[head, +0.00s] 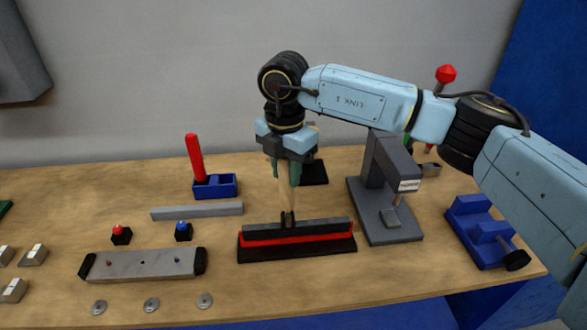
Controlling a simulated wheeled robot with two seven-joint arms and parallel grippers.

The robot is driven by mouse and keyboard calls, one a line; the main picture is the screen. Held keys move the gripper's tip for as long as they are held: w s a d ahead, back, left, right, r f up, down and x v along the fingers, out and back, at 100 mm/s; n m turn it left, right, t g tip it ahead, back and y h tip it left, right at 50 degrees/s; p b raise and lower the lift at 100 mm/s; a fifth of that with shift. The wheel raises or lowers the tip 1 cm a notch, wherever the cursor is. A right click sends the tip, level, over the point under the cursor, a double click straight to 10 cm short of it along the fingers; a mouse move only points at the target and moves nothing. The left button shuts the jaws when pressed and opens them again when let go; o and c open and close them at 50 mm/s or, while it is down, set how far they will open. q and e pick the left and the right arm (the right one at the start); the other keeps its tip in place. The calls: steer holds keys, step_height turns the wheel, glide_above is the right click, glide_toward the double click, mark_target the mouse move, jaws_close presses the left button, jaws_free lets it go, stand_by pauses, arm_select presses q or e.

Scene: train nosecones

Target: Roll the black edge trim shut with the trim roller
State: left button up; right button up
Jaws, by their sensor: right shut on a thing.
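The black edge trim (318,226) lies along a red strip (300,238) on a dark base (299,249) near the middle of the table. The trim roller (288,192) has a pale wooden handle and a small dark end. It points down, with its dark end at the top of the trim; I cannot tell if they touch. My right gripper (287,168) is above the trim, shut on the roller's handle. My left gripper is not in view.
A grey press (385,195) stands just right of the trim, and a blue vise (482,232) stands farther right. A blue holder (216,186) with a red handle (194,157) and a grey bar (197,211) are to the left. A metal plate (146,264) lies front left.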

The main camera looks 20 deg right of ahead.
steer(key=shift+a, duration=0.3)
steer(key=shift+w+a, duration=0.1)
steer(key=shift+w+a, duration=0.15)
steer(key=shift+a, duration=0.5)
steer(key=shift+w+a, duration=0.15)
steer(key=shift+a, duration=0.55)
steer(key=shift+w+a, duration=0.15)
steer(key=shift+a, duration=0.5)
steer(key=shift+w+a, duration=0.15)
steer(key=shift+a, duration=0.55)
steer(key=shift+w+a+b, duration=0.15)
steer(key=shift+w+a, duration=0.05)
steer(key=shift+a, duration=0.45)
steer(key=shift+w+a+b, duration=0.15)
steer(key=shift+a, duration=0.45)
steer(key=shift+r, duration=0.1)
